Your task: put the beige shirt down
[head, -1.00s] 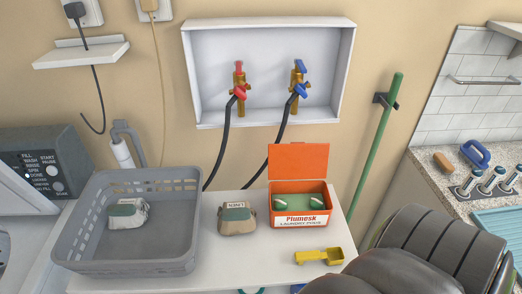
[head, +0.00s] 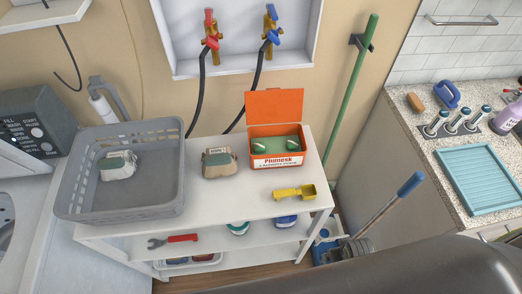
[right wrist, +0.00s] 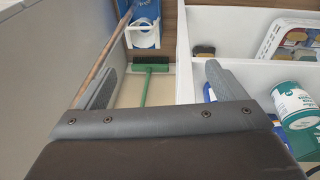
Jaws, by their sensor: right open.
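A folded beige shirt (head: 218,166) with a green band lies on the white shelf top, between the grey basket (head: 125,208) and the orange box. No gripper touches it in the head view. A second folded bundle (head: 118,168), whitish with a green band, lies inside the basket. My right gripper (right wrist: 160,88) is open and empty in the right wrist view, with floor and shelf items below it. The beige shirt does not show in that view. My left gripper is not in view.
The orange box (head: 277,160), lid up, and a yellow scoop (head: 294,192) share the white shelf top (head: 230,198). Below are a red-handled wrench (head: 173,241) and bottles. A mop handle (head: 410,185) rises at right. The shelf top's front middle is clear.

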